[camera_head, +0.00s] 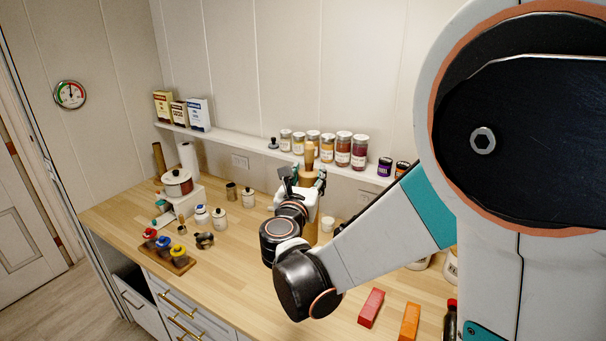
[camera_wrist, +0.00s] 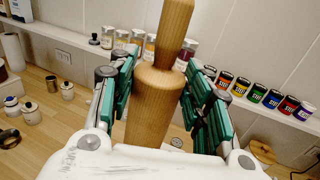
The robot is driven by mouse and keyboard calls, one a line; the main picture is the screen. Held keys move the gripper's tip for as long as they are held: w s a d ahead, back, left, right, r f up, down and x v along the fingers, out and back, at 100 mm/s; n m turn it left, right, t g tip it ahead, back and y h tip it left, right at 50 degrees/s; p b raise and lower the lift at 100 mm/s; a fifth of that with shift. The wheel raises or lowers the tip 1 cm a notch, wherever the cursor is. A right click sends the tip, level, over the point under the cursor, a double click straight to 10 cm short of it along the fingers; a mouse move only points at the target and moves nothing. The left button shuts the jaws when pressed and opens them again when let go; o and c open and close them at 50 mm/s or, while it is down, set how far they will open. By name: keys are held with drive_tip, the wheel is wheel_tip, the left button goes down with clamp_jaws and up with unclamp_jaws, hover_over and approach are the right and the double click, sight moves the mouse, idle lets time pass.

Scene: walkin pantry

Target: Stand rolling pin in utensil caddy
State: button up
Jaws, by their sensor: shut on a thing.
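The wooden rolling pin (camera_wrist: 150,108) stands about upright between my gripper's green-padded fingers (camera_wrist: 158,90) in the wrist view, and the fingers are shut on its thick body. Its upper handle rises above the fingers. In the head view my gripper (camera_head: 302,187) is over the back of the counter, with the top of the rolling pin (camera_head: 309,157) showing above it. The pin's lower end is largely hidden by my arm and gripper. I cannot clearly identify the utensil caddy. A small dark metal cup (camera_head: 231,191) stands on the counter to the left, apart from the pin.
A wall shelf (camera_head: 240,142) with several spice jars (camera_head: 343,149) runs behind my gripper. A red block (camera_head: 371,307) and an orange block (camera_head: 409,321) lie at front right. The front middle counter is clear.

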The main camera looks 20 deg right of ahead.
wheel_tip(320, 180, down, 11)
drive_tip(key=b, duration=1)
idle(0.4)
drive_tip(key=o, duration=1.6)
